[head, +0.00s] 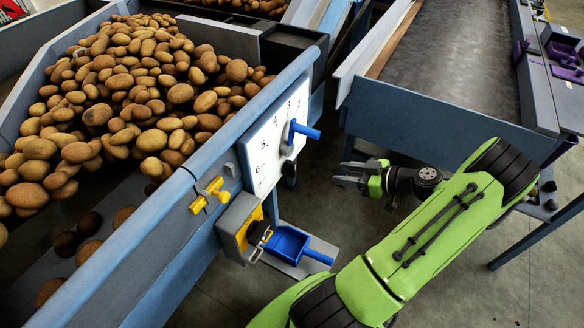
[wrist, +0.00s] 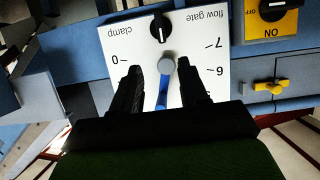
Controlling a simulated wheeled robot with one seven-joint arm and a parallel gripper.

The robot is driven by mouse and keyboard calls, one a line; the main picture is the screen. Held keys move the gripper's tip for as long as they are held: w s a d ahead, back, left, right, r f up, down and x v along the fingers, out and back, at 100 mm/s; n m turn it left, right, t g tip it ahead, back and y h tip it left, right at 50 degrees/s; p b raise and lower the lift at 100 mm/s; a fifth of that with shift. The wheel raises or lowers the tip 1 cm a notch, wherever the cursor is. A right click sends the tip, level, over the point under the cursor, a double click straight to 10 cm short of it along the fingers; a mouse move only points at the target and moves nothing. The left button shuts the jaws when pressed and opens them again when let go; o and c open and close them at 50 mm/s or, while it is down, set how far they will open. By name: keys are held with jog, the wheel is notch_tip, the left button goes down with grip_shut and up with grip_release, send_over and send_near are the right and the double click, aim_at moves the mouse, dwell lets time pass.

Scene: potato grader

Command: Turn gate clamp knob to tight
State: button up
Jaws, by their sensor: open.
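The gate clamp knob (wrist: 160,28) is black with a pale mark and sits beside the "clamp" label on the white dial panel (wrist: 95,50), which appears upside down in the wrist view. Its grip runs about up and down in that picture. The flow gate lever has a grey hub (wrist: 167,65) and a blue handle (wrist: 162,97). My gripper (wrist: 159,68) is open and empty, its fingers appearing either side of the hub, below the knob. In the head view my gripper (head: 350,175) is apart from the panel (head: 268,150), to the right of the blue lever (head: 302,131).
A yellow T-handle (head: 208,195) is on the blue frame beside the panel. A black switch (wrist: 278,8) is on a yellow plate. A blue scoop (head: 288,246) sits below. Potatoes (head: 130,85) fill the hopper at left. Open floor lies between hopper and conveyor (head: 450,60).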

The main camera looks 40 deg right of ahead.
aim_at(295, 168)
jog(key=b+x, duration=0.2)
jog(key=x, duration=1.3)
jog(key=shift+w+a+f, duration=0.1)
jog(key=shift+w+a, duration=0.1)
grip_shut()
